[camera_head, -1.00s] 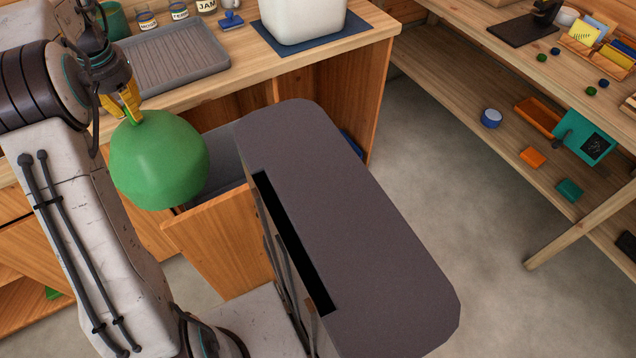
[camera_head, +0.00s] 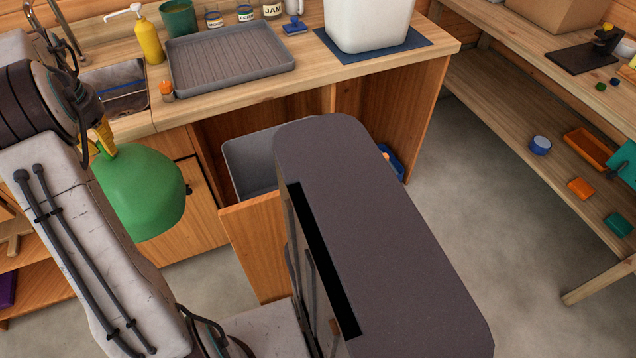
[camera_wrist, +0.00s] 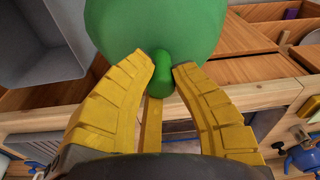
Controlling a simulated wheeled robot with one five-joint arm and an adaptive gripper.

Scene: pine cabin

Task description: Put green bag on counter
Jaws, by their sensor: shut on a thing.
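The green bag (camera_head: 143,192) is a rounded sack that hangs from my gripper (camera_head: 103,138) in the head view. It hangs in front of the counter, to the left of the pulled-out grey bin. In the wrist view my gripper (camera_wrist: 163,76) has its yellow fingers shut around the knotted neck of the green bag (camera_wrist: 160,25). The wooden counter (camera_head: 200,112) runs along the back, its top higher than most of the bag.
On the counter are a grey drying tray (camera_head: 230,62), a yellow soap bottle (camera_head: 148,40), a green cup (camera_head: 178,18), jars and a white container (camera_head: 368,25) on a blue mat. A sink (camera_head: 118,92) lies left. The grey bin (camera_head: 250,160) stands in an open drawer below. Shelves stand right.

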